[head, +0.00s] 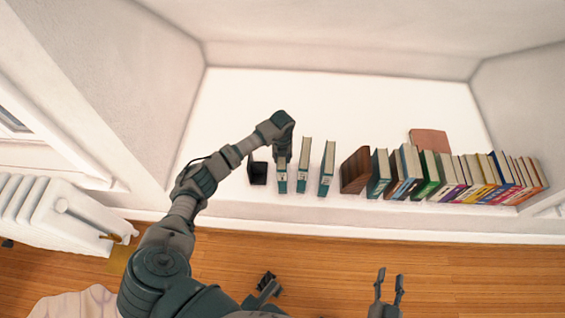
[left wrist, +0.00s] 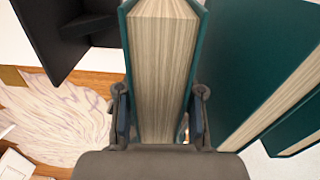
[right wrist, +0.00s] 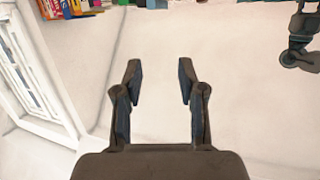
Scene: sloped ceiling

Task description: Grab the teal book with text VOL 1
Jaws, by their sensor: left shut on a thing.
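Three teal books stand upright on the white ledge, and their spine text is too small to read. The leftmost teal book (head: 282,184) is under my left gripper (head: 283,153), which is shut on it from above, hiding part of it. In the left wrist view, this book (left wrist: 162,62) sits between the two fingers, its page edges facing the camera. The middle teal book (head: 303,168) and the right teal book (head: 327,170) stand just to the right, apart from the gripper. My right gripper (head: 390,284) is open and empty, low in the head view.
A dark bookend (head: 258,173) stands close left of the held book. A brown wooden bookend (head: 355,171) and a row of coloured books (head: 430,176) fill the ledge's right side. A reddish-brown book (head: 429,142) lies behind the row. A radiator (head: 62,215) is at left.

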